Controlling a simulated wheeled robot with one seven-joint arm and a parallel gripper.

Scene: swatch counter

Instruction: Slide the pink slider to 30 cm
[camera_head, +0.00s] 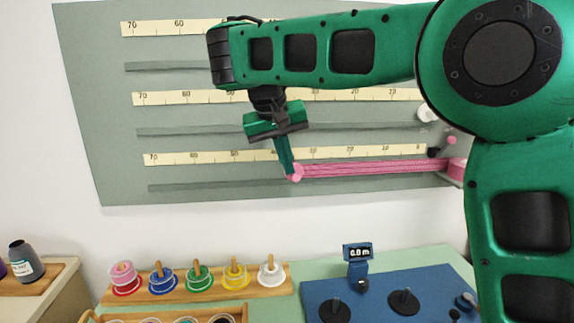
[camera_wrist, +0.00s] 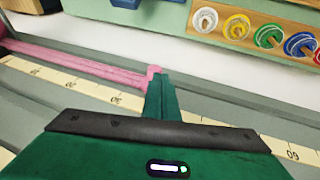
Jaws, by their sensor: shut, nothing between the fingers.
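The pink slider (camera_head: 297,173) is a small pink piece on the lowest rail of the grey board. A pink ribbon stretches from it rightward to the pink holder (camera_head: 457,170). The slider appears roughly between the 30 and 40 marks of the lowest scale (camera_head: 214,157). My gripper (camera_head: 289,171) is shut and empty, its fingertips at the slider's left side, seemingly touching it. In the wrist view the slider (camera_wrist: 153,72) shows at the tips of my gripper (camera_wrist: 161,78), partly hidden by them. The fingers cover part of the scale there.
Two more scales with rails (camera_head: 190,132) lie above on the board. Below stand a wooden rack (camera_head: 215,290) of coloured spools and a blue mat (camera_head: 375,290) with black discs and a small display reading 0.0 m (camera_head: 358,252). The lowest rail left of my gripper is clear.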

